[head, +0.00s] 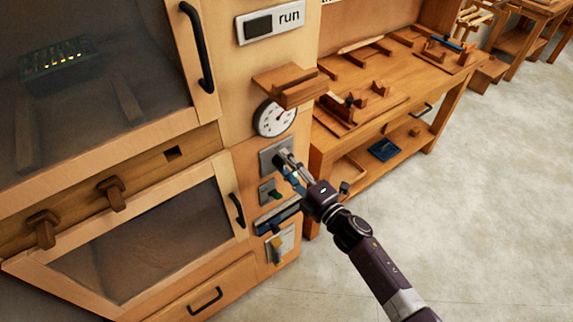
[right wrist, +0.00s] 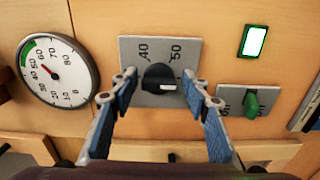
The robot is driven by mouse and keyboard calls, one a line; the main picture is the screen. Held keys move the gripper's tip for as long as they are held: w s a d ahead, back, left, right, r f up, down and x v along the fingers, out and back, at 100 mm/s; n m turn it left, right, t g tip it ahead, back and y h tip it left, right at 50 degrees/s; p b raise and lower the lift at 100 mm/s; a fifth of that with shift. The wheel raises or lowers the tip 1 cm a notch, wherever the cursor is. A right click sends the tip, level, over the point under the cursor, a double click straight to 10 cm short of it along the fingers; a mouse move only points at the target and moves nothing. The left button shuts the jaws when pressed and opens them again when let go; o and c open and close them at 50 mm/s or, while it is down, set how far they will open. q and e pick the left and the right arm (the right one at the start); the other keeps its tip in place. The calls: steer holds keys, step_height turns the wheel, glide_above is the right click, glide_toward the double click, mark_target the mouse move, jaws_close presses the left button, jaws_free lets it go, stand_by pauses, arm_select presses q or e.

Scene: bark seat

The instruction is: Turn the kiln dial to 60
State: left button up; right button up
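A white mark shows at the knob's lower right. In the head view the dial's plate (head: 268,154) is on the kiln's front panel, partly behind my right gripper (head: 284,160). My right gripper (right wrist: 161,84) is open, with one blue-padded finger on each side of the knob. Gaps show between fingers and knob; I cannot tell contact. My left gripper is not in view.
A round gauge (head: 275,118) is above the dial under a wooden ledge (head: 290,84). A green switch (right wrist: 252,103) and a lit green-framed lamp (right wrist: 254,41) are beside it. A "run" sign (head: 270,22) is higher up. A wooden workbench (head: 385,95) stands right of the kiln; floor is clear.

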steer(key=shift+o, duration=0.2)
steer(key=shift+s, duration=0.1)
steer(key=v, duration=1.2)
steer(key=s+d+f+m+g+h, duration=0.1)
steer(key=d+f+m+h, duration=0.25)
steer(key=f, duration=0.55)
steer(key=s+d+f+m+g+h, duration=0.15)
steer(key=d+f+m, duration=0.3)
steer(key=f, duration=0.55)
steer(key=s+d+f+m+g+h, duration=0.1)
steer(key=s+d+f+m+h, duration=0.15)
steer(key=s+f, duration=0.4)
steer(key=s+d+f+m+g+h, duration=0.1)
steer(key=s+d+f+m+g, duration=0.15)
steer(key=f, duration=0.65)
steer(key=s+d+f+m+g, duration=0.1)
steer(key=s+f, duration=0.4)
steer(key=s, duration=0.5)
steer(key=s+d+f+m+g+h+b, duration=0.1)
steer(key=s+f+m+g, duration=0.3)
steer(key=s, duration=0.7)
steer(key=s+d+f+m+g+h, duration=0.1)
steer(key=s+f+m, duration=0.3)
steer(key=s, duration=0.6)
step_height(320, 180, down, 3)
steer(key=shift+s+r+m+g, duration=0.15)
steer(key=shift+s+m+g, duration=0.2)
steer(key=shift+g, duration=0.45)
